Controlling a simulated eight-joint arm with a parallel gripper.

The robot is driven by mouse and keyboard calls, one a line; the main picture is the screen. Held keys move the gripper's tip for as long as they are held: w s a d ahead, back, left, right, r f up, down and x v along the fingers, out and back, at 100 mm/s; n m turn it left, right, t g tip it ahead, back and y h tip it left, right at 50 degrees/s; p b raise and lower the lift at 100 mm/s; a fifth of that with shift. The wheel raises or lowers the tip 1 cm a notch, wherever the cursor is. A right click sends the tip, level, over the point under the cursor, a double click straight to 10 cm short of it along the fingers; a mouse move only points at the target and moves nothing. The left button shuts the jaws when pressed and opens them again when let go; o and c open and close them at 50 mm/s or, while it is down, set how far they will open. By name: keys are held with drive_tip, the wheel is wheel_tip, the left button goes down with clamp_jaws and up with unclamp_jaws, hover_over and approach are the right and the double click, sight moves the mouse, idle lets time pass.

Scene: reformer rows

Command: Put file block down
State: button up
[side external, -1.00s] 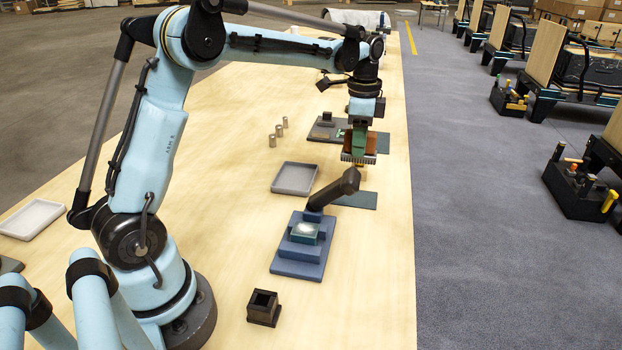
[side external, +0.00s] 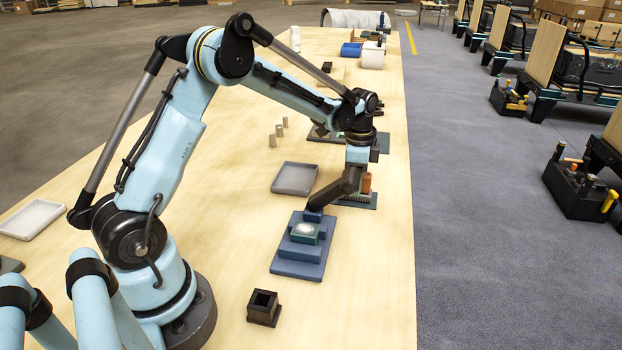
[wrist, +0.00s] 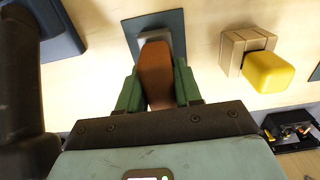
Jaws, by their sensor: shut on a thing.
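The file block, a brown block with a grey bristled or toothed underside, is between my green fingers; it shows in the wrist view (wrist: 157,82) and in the side view (side external: 366,184). My gripper (wrist: 157,72) is shut on it. In the side view the block is low over the dark blue-green mat (side external: 371,204), at about its height; I cannot tell whether it touches. In the wrist view the mat (wrist: 174,22) extends past the block's far end. The fingers are largely hidden in the side view by a dark angled arm of the blue fixture.
The blue stepped fixture (side external: 297,269) with its dark angled arm (side external: 340,190) stands close beside my gripper. A yellow block (wrist: 268,73) on a wooden piece (wrist: 236,45) is to the right in the wrist view. A grey tray (side external: 294,178) and small cylinders (side external: 279,130) lie left.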

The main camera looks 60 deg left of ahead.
drive_tip(key=o, duration=1.1)
drive_tip(key=shift+f, duration=0.1)
